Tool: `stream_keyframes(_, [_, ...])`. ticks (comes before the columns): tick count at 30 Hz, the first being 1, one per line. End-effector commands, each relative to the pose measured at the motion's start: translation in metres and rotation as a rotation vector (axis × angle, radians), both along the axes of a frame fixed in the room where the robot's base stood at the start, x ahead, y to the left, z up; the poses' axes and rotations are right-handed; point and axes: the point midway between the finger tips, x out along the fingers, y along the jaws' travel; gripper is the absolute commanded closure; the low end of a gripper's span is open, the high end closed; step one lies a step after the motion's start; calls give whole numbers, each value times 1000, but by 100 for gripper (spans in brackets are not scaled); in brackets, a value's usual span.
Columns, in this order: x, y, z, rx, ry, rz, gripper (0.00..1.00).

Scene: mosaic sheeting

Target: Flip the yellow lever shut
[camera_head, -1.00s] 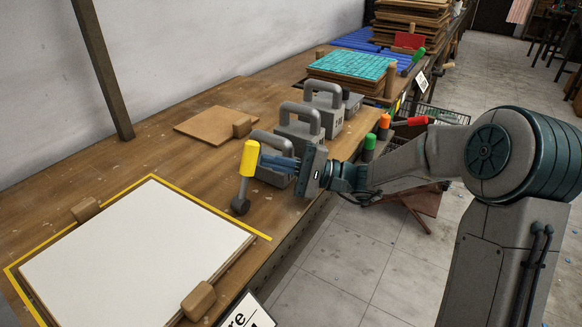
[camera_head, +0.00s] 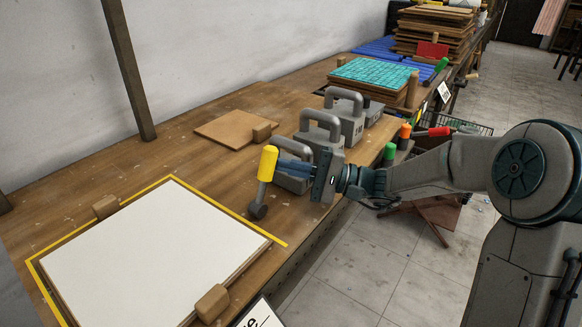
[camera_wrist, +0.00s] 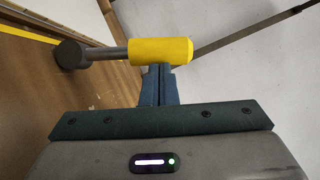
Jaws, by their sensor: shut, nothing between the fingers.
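The yellow lever (camera_head: 267,163) has a thick yellow grip on a grey rod, rising from a dark round pivot (camera_head: 258,211) on the wooden bench. It stands nearly upright, tilted slightly right at the top. My gripper (camera_head: 281,169) is shut and empty, its blue fingers pointing left with their tips at the lower part of the yellow grip. In the wrist view the closed fingertips (camera_wrist: 160,69) meet the edge of the yellow grip (camera_wrist: 161,51); they are beside it, not around it. I cannot tell for certain whether they press on it.
A white sheet on a board (camera_head: 155,255) lies left of the lever, between wooden blocks and inside a yellow outline. Several grey handled weights (camera_head: 319,134) stand just behind my gripper. Green, orange and red handles (camera_head: 405,131) stick up at the bench edge. A brown board (camera_head: 228,129) lies farther back.

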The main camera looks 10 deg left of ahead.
Motion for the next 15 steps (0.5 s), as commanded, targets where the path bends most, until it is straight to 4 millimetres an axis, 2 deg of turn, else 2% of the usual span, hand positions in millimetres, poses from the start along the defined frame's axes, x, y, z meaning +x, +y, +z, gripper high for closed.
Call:
stream_keyframes(8, [-9,4,7,-37,-94,4,100])
stream_keyframes(15, [-27,12,16,-112,-276,5,100])
